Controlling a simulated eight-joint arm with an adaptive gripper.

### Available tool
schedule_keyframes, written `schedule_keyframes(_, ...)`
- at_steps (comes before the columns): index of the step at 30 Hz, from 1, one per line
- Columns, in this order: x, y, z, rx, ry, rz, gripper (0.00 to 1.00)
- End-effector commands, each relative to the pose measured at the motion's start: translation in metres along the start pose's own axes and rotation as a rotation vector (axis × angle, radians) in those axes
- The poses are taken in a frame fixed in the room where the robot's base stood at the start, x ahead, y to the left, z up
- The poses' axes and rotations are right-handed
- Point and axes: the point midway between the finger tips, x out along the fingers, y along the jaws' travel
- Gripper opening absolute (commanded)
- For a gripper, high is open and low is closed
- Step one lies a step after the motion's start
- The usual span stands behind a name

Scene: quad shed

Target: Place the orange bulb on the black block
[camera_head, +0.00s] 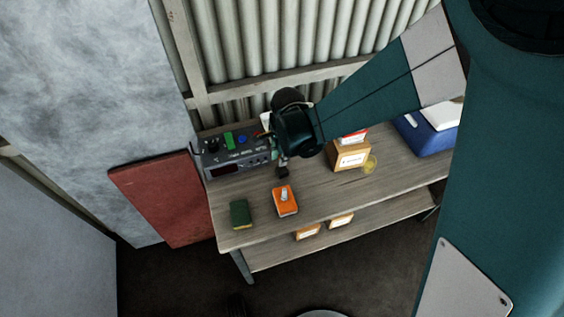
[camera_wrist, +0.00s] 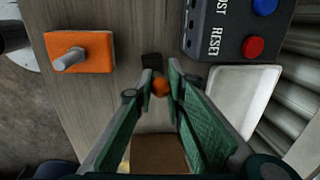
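The orange bulb (camera_wrist: 160,87) shows as a small round orange shape between my gripper's fingertips in the wrist view. My gripper (camera_wrist: 160,80) has green fingers, which close in on the bulb from both sides and appear to hold it. The black block (camera_wrist: 152,62) is small and dark and lies on the wooden table just beyond the fingertips in the wrist view. In the head view my gripper (camera_head: 277,150) is over the table's back part, largely hidden by my wrist. The height of the bulb above the block cannot be told.
A grey control box (camera_head: 236,157) with coloured buttons stands at the back left of the table (camera_head: 325,190). An orange block with a metal peg (camera_head: 285,200) and a green sponge (camera_head: 240,213) lie in front. A cardboard box (camera_head: 349,155) and blue bin (camera_head: 430,138) stand right. A white tray (camera_wrist: 232,97) is near the gripper.

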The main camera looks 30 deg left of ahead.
Motion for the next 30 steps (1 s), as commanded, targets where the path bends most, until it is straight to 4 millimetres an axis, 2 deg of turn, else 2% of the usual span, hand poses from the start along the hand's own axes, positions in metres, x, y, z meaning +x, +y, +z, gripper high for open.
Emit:
schedule_keyframes(13, 0.034, 0.005, 0.0, 0.0, 0.0, 0.0, 0.09)
schedule_keyframes(29, 0.04, 0.006, 0.0, 0.0, 0.0, 0.0, 0.09)
schedule_keyframes(30, 0.04, 0.006, 0.0, 0.0, 0.0, 0.0, 0.16)
